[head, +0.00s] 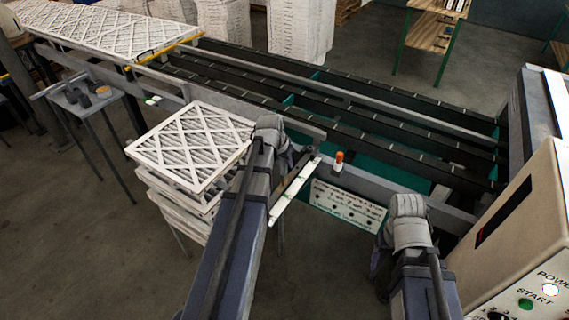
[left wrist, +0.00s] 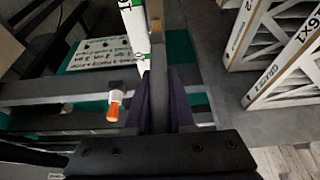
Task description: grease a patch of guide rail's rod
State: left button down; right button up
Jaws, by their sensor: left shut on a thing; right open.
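My left gripper (head: 298,160) is shut on a long white tube-like piece with green marks (head: 293,192), which slants down beside the conveyor's near side. In the left wrist view the white piece (left wrist: 137,38) runs up from my left gripper (left wrist: 157,62). The grey near-side rail (head: 372,184) runs along the conveyor, and it crosses the left wrist view (left wrist: 60,92) too. I cannot tell whether the white piece touches it. My right gripper (head: 380,258) hangs open by the control panel, partly hidden by its wrist.
A small orange-topped white piece (head: 338,158) stands at the near rail. A panel with dark knobs (head: 347,206) hangs below it. Framed filters (head: 193,142) are stacked at left. A machine cabinet (head: 520,225) stands at right. More filters (head: 105,28) lie on the far conveyor end.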

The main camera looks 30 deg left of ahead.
pick_arm(q)
jog(key=shift+w+d, duration=0.15)
jog(key=shift+w, duration=1.55)
jog(key=shift+w, duration=0.1)
jog(key=w, duration=0.3)
jog(key=shift+w+d, duration=0.15)
jog(key=shift+w, duration=0.25)
jog(key=shift+r, duration=0.1)
notch_tip(320, 180, up, 6)
jog(key=p, duration=0.6)
notch_tip(320, 180, up, 3)
jog(key=p, duration=0.3)
